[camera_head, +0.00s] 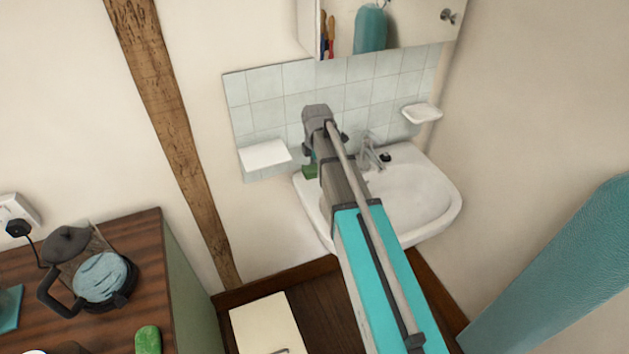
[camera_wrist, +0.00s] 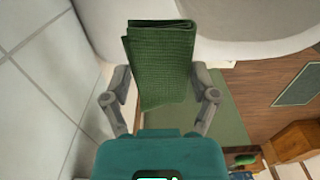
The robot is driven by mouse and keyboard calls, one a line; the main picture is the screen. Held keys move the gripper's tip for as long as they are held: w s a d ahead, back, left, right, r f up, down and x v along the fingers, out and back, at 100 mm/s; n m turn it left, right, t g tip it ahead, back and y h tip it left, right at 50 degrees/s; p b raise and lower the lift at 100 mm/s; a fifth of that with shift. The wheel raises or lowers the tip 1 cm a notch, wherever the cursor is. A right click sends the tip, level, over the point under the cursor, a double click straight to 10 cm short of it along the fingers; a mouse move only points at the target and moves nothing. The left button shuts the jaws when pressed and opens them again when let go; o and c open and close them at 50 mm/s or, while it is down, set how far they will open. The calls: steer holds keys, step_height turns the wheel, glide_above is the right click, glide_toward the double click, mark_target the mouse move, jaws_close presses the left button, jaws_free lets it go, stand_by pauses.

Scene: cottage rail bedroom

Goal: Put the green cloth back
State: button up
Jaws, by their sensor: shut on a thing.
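The green cloth (camera_wrist: 160,60) is folded and has a woven texture. In the wrist view it sits between the two fingers of my gripper (camera_wrist: 161,88), which is shut on it. In the head view a small green patch of the cloth (camera_head: 309,172) shows below my gripper (camera_head: 312,156), at the left rim of the white washbasin (camera_head: 425,205). My arm hides part of the basin and most of the gripper. I cannot tell whether the cloth touches the basin.
A white shelf (camera_head: 265,155) is on the tiles left of the basin, and a soap dish (camera_head: 422,112) is on the right. A mirror cabinet (camera_head: 395,25) hangs above. A kettle (camera_head: 95,275) and a green object (camera_head: 148,340) are on the wooden-topped cabinet (camera_head: 140,235).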

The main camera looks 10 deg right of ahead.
mark_target(316, 180)
steer(key=shift+w+d+f+b, duration=0.15)
steer(key=shift+w+f+b, duration=1.15)
steer(key=shift+f, duration=0.35)
steer(key=shift+w+f+b, duration=0.55)
steer(key=shift+f+b, duration=0.1)
steer(key=shift+s+f+b, duration=0.1)
steer(key=shift+f+b, duration=1.2)
steer(key=shift+f, duration=0.05)
steer(key=o, duration=0.9)
steer(key=shift+d, duration=0.1)
steer(key=shift+c, duration=0.2)
step_height(316, 180, up, 12)
steer(key=p, duration=1.2)
